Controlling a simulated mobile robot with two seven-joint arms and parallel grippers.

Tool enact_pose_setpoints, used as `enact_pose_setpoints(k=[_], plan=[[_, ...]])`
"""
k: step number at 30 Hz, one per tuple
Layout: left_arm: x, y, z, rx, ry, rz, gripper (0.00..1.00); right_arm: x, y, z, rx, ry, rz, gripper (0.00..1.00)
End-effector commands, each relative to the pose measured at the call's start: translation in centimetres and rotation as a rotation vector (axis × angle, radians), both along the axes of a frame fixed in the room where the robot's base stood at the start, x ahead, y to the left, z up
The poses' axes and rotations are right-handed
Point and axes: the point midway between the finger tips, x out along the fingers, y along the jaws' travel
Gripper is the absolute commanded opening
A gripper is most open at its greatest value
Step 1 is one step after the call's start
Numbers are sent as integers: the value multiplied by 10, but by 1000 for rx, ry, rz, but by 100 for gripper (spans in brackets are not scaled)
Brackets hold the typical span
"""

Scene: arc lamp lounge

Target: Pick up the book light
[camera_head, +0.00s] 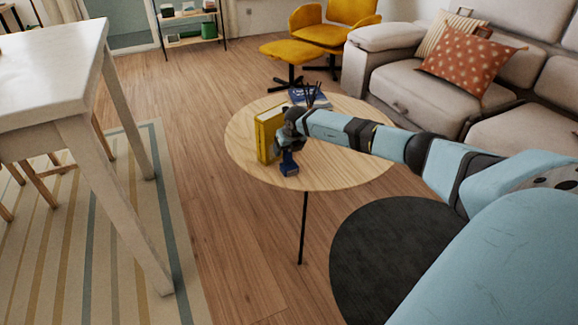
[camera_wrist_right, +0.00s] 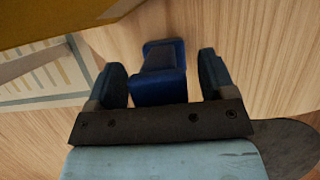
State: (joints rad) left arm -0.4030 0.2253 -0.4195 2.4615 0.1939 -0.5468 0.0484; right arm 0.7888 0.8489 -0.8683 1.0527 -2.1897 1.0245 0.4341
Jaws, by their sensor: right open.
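The book light (camera_head: 289,164), a small blue object, stands on the round wooden table near its front edge. In the right wrist view the book light (camera_wrist_right: 160,72) sits between the two fingers of my right gripper (camera_wrist_right: 162,78), with a gap on each side. My right gripper (camera_head: 287,146) is over the book light in the head view and hides its upper part. The gripper is open. My left gripper is not in view.
A yellow box-like book (camera_head: 265,138) stands upright close beside the gripper, to its left. A blue item (camera_head: 318,100) lies farther back on the round table (camera_head: 340,172), with dark prongs near it. A white table (camera_head: 60,85) stands left.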

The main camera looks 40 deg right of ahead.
Motion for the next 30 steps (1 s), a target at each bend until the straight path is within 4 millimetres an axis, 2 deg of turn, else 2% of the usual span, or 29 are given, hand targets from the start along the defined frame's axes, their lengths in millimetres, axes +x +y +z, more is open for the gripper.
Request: enact_pose_setpoints(k=[6, 15, 16, 24, 26, 30], plan=[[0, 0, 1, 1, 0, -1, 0, 0, 0, 0, 0, 0, 0, 77], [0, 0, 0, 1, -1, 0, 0, 0, 0, 0, 0, 0, 0, 8], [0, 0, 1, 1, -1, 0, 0, 0, 0, 0, 0, -1, 0, 4], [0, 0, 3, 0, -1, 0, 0, 0, 0, 5, 0, -1, 0, 4], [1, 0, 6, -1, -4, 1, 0, 1, 0, 11, 0, -2, 0, 4], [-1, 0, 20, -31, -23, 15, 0, 1, 0, 38, 0, -2, -1, 4]])
